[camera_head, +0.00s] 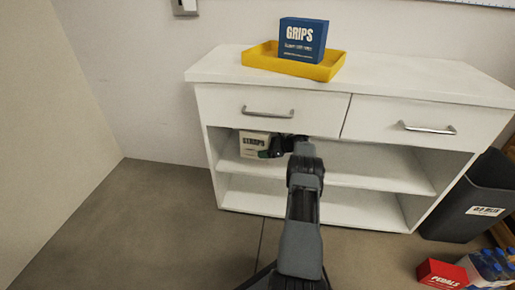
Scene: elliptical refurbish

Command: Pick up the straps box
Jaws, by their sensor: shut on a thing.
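The straps box (253,141) is a cream box with dark lettering. It is in the upper open shelf of the white cabinet (330,204), at the left end under the left drawer. My gripper (272,152) reaches into that shelf from the right and is shut on the straps box at its right side. The fingertips are small and dark here, and part of the box is hidden behind them. I cannot tell whether the box touches the shelf.
A blue grips box (303,40) stands in a yellow tray (262,58) on the cabinet top. A dark bin (465,205) is right of the cabinet. A red pedals box (441,274) and a pack of blue-topped bottles (490,268) are on the floor at lower right. The left floor is clear.

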